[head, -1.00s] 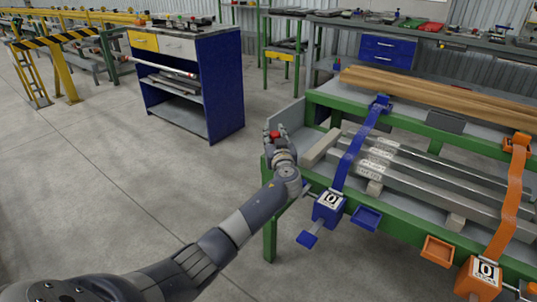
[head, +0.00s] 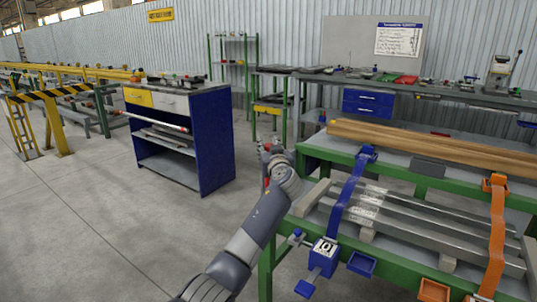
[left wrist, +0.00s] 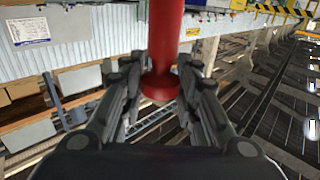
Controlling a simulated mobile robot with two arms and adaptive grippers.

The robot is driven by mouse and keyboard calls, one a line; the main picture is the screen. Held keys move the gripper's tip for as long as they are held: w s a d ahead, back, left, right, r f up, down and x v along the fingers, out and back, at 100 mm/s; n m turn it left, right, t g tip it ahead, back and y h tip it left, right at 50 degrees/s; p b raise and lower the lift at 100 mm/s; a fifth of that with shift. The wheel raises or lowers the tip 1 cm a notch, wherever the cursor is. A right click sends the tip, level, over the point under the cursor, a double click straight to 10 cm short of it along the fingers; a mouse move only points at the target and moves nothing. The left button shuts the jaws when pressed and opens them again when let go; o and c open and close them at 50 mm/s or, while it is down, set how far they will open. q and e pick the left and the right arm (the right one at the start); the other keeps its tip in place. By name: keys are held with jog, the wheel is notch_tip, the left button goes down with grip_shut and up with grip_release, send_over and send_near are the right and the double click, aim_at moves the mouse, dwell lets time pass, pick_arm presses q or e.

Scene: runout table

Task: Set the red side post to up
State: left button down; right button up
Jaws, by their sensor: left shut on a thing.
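The red side post (left wrist: 165,45) shows large in the left wrist view, a red rod with a wider rounded end. It lies between the two fingers of my left gripper (left wrist: 158,82), which is shut on it. In the head view my left gripper (head: 272,152) is beside the left end of the green-framed table (head: 318,152). Only small bits of red show there, and the hand hides most of the post. My right gripper is in neither view.
A blue strap clamp (head: 346,197) and an orange one (head: 496,235) cross grey bars (head: 400,222) on the table. Wooden planks (head: 420,147) lie behind. A blue cabinet (head: 213,140) stands at left, with open floor before it.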

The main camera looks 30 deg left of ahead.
pick_arm(q)
jog(key=shift+r, duration=0.1)
dwell(0.3)
jog(key=c, duration=1.2)
grip_release()
jog(key=shift+s+d, duration=0.3)
jog(key=shift+d, duration=0.05)
jog(key=v, duration=1.1)
